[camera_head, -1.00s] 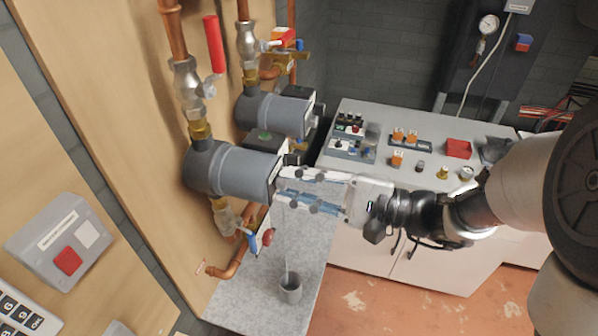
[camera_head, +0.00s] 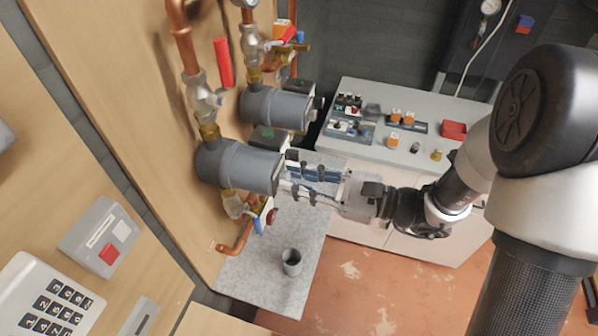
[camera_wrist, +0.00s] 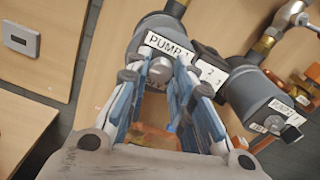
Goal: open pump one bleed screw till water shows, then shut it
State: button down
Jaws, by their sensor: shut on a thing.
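Pump one (camera_head: 228,163) is the nearer grey cylinder on the copper pipe. Its label, PUMP 1 (camera_wrist: 168,45), shows in the wrist view. The bleed screw (camera_wrist: 160,70) is a round grey metal knob at the centre of its end face. My gripper (camera_wrist: 160,76) points at that face, with a finger on each side of the screw, shut on it. In the head view my gripper (camera_head: 284,176) meets the pump's end and hides the screw. I see no water stream now.
Pump two (camera_head: 275,107) sits just behind, with its valves close by. A blue-handled valve (camera_head: 258,224) hangs below pump one. A grey bench (camera_head: 370,163) with small parts stands to the right. A keypad (camera_head: 50,297) is at lower left.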

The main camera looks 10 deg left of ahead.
jog(key=shift+f+m, duration=0.1)
jog(key=shift+m, duration=0.2)
jog(key=c, duration=1.4)
grip_release()
jog(key=shift+o, duration=0.2)
jog(key=s+d, duration=0.1)
jog(key=d, duration=1.1)
